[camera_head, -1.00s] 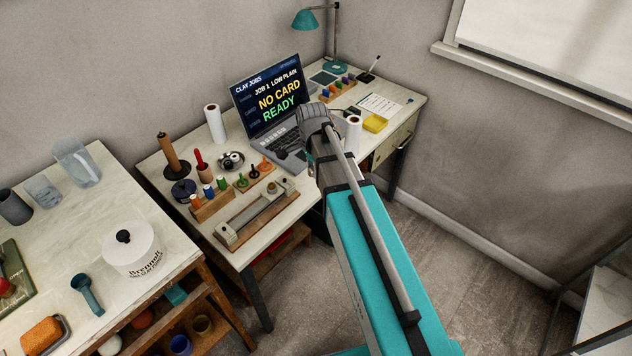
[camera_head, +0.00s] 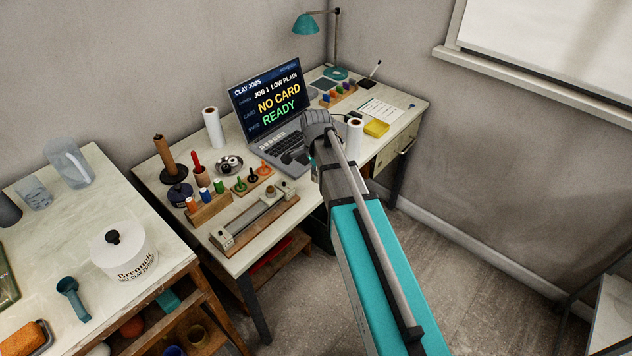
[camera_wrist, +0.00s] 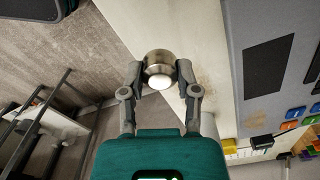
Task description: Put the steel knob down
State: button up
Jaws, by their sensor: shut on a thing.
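My gripper (camera_wrist: 160,78) is shut on the steel knob (camera_wrist: 158,59), a round, shiny metal piece with a bright face, in the wrist view. The knob sits between the fingertips, over or near the pale desk top (camera_wrist: 185,30) beside the desk's edge. I cannot tell whether it touches the desk. In the head view my arm reaches over the right half of the desk, in front of the laptop (camera_head: 267,102), and hides the gripper's tips and the knob.
A white tub (camera_head: 123,250) stands on the left table.

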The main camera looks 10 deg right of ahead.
aim_at(317, 186)
jog(key=shift+w+d+f+b, duration=0.1)
jog(key=shift+w+f+b, duration=0.1)
jog(key=shift+f+b, duration=0.35)
jog(key=shift+w+d+f+b, duration=0.1)
jog(key=shift+w+f+b, duration=0.05)
jog(key=shift+f+b, duration=1.15)
jog(key=shift+f, duration=0.1)
jog(key=shift+f, duration=0.2)
jog(key=o, duration=0.9)
jog(key=shift+r, duration=0.1)
jog(key=shift+o, duration=0.2)
jog(key=shift+r, duration=0.15)
notch_tip(317, 186, up, 12)
jog(key=p, duration=1.2)
